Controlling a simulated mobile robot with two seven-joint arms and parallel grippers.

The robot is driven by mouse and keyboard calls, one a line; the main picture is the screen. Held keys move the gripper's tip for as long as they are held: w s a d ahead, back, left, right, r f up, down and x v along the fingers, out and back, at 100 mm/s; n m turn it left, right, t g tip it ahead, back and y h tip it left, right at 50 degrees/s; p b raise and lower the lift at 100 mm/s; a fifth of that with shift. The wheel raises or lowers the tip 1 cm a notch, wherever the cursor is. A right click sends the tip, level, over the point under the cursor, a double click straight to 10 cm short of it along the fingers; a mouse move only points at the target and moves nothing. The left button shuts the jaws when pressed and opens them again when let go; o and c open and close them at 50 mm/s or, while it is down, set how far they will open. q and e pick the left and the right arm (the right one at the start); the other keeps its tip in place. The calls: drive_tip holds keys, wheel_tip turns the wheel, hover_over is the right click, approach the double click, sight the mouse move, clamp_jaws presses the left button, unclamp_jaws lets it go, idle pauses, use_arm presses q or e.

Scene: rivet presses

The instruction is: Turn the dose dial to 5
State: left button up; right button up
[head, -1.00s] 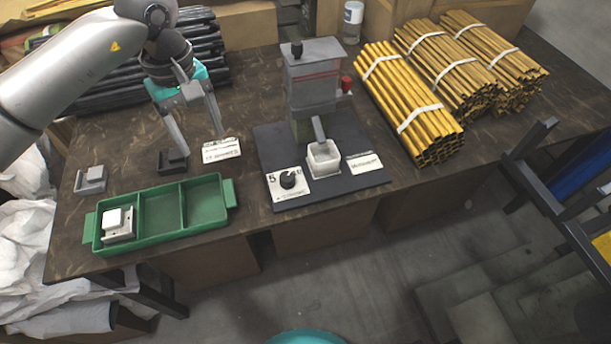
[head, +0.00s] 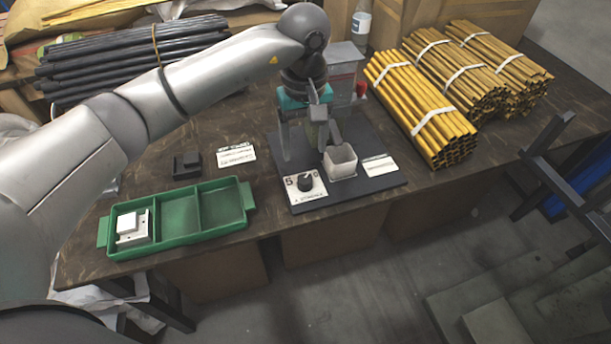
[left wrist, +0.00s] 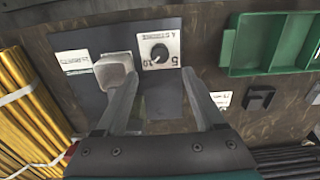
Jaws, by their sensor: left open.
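The dose dial (head: 305,182) is a round black knob on a white plate at the front left of the press's dark base. A 5 is printed at the plate's upper left; I cannot tell where the knob points. The dial also shows in the left wrist view (left wrist: 159,53), just beyond the fingertips. My left gripper (head: 304,153) is open and empty, above and behind the dial, its fingers apart and not touching the knob. In the wrist view its fingers (left wrist: 160,80) point toward the plate. The press (head: 344,65) is partly hidden by my arm. My right gripper is not in view.
A white cup (head: 340,161) stands on the base right of the dial, close to a finger. A green tray (head: 178,241) holding a white part is at left, with a black block (head: 186,165) behind it. Yellow tube bundles (head: 420,110) lie at right.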

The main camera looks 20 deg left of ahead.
sight(305, 179)
use_arm(q)
wheel_tip(305, 179, down, 8)
drive_tip(key=shift+r+b, duration=0.25)
drive_tip(key=shift+b, duration=0.7)
drive_tip(key=shift+f, duration=0.85)
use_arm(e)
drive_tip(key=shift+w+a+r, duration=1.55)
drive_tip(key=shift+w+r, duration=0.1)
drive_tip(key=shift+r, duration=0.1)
use_arm(q)
clamp_jaws()
